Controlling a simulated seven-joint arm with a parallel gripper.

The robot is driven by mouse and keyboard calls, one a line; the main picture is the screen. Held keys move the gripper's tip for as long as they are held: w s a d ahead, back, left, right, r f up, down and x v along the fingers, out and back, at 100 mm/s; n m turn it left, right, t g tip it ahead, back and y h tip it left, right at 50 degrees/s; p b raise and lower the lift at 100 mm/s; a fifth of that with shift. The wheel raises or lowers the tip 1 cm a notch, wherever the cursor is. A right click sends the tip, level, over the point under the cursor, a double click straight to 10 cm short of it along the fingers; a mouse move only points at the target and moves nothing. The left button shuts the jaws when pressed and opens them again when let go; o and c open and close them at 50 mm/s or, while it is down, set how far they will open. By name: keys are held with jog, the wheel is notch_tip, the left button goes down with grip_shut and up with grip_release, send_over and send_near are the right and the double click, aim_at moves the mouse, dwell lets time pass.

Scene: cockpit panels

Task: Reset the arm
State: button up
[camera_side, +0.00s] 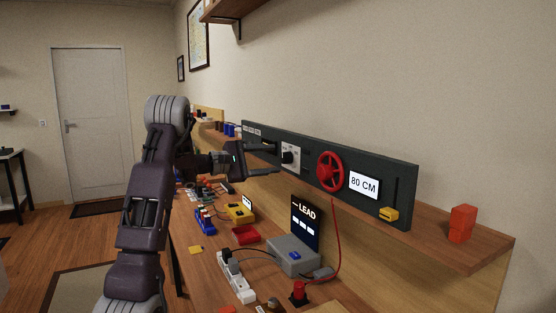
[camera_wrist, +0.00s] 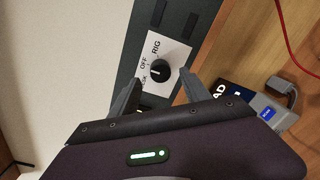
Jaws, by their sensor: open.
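My gripper (camera_side: 278,158) is open and empty, at the left part of the dark panel (camera_side: 352,207). It faces a black rotary knob (camera_side: 289,157) on a white plate. In the wrist view my gripper (camera_wrist: 160,85) has one finger on each side below the knob (camera_wrist: 160,72). The plate (camera_wrist: 168,54) reads "RIG" and "OFF", with a third label partly hidden. I cannot tell whether the fingertips touch the knob or panel.
An orange block (camera_side: 461,223) stands on the shelf at right. The bench below holds a grey box (camera_side: 294,255), a power strip (camera_side: 236,276) and cables.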

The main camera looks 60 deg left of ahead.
jog(key=s, duration=0.3)
jog(key=shift+s, duration=0.3)
jog(key=s+d+f+m+g+h, duration=0.1)
jog(key=d+m+g+h, duration=0.4)
jog(key=d, duration=1.1)
jog(key=s+d+f+m+g+h, duration=0.1)
jog(key=d+m+g+h, duration=0.4)
jog(key=d, duration=1.2)
jog(key=s+d+f+m+g+y, duration=0.3)
jog(key=s+d+m+g+y, duration=0.15)
jog(key=s+d+m, duration=0.5)
jog(key=s+a+f+m+t+y, duration=0.1)
jog(key=s+f+m+t+y, duration=0.1)
jog(key=s+m+y, duration=0.3)
jog(key=s+f+y, duration=0.1)
jog(key=s, duration=0.3)
jog(key=shift+s+a, duration=0.35)
jog(key=shift+a, duration=0.05)
